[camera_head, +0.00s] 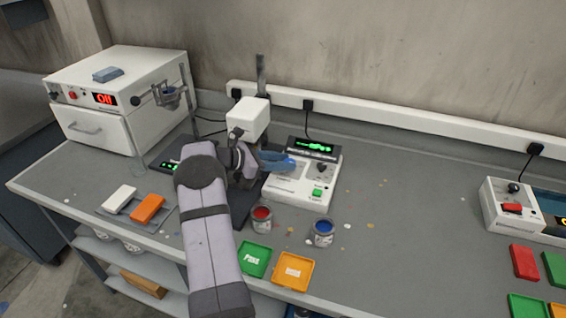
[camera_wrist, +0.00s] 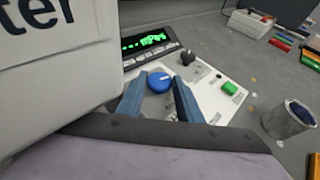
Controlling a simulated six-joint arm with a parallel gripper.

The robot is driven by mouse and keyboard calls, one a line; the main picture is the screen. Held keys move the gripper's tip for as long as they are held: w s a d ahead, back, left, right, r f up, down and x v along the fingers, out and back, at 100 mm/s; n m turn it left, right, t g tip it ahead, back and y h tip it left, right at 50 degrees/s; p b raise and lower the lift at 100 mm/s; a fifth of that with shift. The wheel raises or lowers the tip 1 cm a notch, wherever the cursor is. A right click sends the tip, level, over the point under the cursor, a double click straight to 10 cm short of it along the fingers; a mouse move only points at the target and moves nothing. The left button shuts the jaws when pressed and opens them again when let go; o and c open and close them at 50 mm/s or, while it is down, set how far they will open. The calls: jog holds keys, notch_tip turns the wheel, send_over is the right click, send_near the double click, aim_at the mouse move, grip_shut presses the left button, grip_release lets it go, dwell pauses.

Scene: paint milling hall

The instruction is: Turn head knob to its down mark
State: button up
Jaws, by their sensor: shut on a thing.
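My gripper (camera_head: 281,163) reaches over the white control unit (camera_head: 297,194) from the left. A small pale mark shows on the knob's face. A printed dial lies partly under the fingers, so the down mark cannot be made out. In the head view the fingers hide the knob.
On the unit are a black knob (camera_wrist: 188,57), a green button (camera_wrist: 229,88) and a lit green display (camera_head: 314,147). A white head (camera_head: 248,119) on a post stands close on the left. Red (camera_head: 262,218) and blue (camera_head: 322,233) paint cans stand in front.

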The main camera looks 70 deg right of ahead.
jog(key=shift+d+r+m, duration=0.1)
jog(key=shift+r+m, duration=0.05)
jog(key=shift+m, duration=0.25)
jog(key=shift+w+d+r, duration=0.1)
jog(key=shift+w+r, duration=0.05)
dwell(0.9)
jog(key=o, duration=1)
jog(key=shift+c, duration=0.2)
jog(key=shift+n, duration=0.3)
